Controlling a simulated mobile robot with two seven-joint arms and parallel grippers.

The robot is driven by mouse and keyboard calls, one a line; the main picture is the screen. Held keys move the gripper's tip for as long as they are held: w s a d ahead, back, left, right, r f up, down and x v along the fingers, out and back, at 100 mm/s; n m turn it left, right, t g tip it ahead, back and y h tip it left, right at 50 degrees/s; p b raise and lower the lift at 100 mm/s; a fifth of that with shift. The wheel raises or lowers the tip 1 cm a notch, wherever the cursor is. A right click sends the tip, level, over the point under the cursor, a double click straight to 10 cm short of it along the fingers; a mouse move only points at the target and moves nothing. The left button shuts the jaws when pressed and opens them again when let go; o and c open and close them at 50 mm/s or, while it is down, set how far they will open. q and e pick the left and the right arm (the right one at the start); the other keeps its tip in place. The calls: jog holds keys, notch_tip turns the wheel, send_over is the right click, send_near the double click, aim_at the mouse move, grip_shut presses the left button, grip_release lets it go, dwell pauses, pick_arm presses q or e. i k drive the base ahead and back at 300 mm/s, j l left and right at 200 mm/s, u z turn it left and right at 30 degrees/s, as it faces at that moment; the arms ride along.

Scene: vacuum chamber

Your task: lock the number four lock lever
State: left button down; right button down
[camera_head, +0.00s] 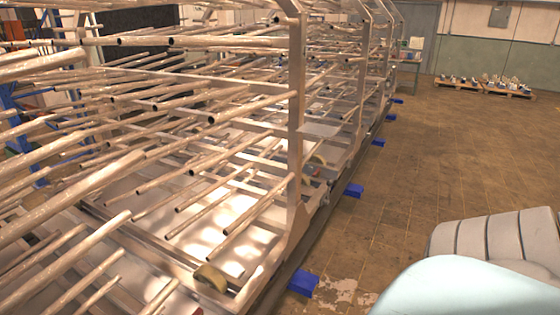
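A long metal rack frame (296,110) with many projecting metal tubes fills the left and centre of the head view. I cannot make out a numbered lock lever or any number on it. Blue blocks stick out along the frame's lower right side; the nearest blue block (303,283) is at the bottom centre, and another blue block (354,190) is farther back. A yellowish curved piece (211,277) sits low in the frame near the front. Neither of my grippers is in view. A pale blue and grey rounded shape at the bottom right may be part of my arm.
The brown tiled floor (400,170) right of the frame is clear. Pallets with small items (484,84) stand by the far wall. A grey-green table (405,68) stands beyond the frame's far end.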

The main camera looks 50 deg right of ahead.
aim_at(328, 183)
jog(key=z, duration=2.1)
jog(key=i+l+z, duration=0.15)
jog(key=i, duration=0.5)
jog(key=i+l+z, duration=0.15)
jog(key=i, duration=0.55)
jog(key=i+l+z, duration=0.1)
jog(key=i, duration=0.55)
jog(key=l, duration=0.1)
